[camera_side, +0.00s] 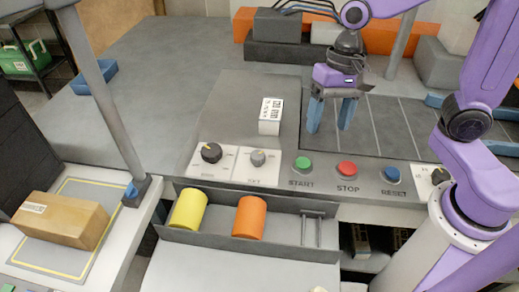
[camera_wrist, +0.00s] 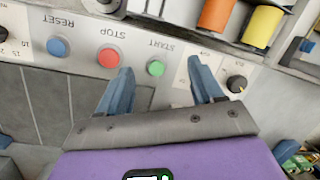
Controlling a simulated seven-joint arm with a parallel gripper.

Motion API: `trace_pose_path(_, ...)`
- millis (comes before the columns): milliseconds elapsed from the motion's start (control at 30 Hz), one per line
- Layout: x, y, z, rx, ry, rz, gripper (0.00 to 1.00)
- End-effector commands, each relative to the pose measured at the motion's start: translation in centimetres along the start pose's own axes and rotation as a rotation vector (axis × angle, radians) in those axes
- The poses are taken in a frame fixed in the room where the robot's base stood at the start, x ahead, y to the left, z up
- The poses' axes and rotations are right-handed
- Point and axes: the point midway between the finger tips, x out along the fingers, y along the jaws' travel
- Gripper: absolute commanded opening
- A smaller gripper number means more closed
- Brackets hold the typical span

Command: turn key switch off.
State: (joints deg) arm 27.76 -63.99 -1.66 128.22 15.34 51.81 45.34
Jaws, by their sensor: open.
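The key switch (camera_side: 257,158) is a small grey knob on a white plate on the control panel's front strip, between a black dial and the green button. Its turn position is too small to tell. In the wrist view it is hidden, apparently behind the right-hand finger; part of its white plate shows. My gripper (camera_side: 330,128) is open and empty, with blue fingers pointing down, above the panel behind the START and STOP buttons, to the right of the key switch in the side view. In the wrist view the fingers (camera_wrist: 158,66) stand either side of the green button.
The black dial (camera_side: 211,153), green START (camera_side: 303,163), red STOP (camera_side: 347,168) and blue RESET (camera_side: 392,174) buttons share the strip. A labelled white block (camera_side: 270,117) stands behind the key switch. Yellow (camera_side: 188,208) and orange (camera_side: 249,217) cylinders lie in the front tray.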

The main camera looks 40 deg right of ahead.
Motion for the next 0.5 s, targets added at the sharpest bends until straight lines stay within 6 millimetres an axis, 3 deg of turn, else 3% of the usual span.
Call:
trace_pose_path(200, -0.2, -2.7, -4.8, 0.467, -0.031, -0.070, 0.67)
trace_pose_path(500, -0.5, -4.7, -11.0, 1.037, -0.091, -0.164, 0.67)
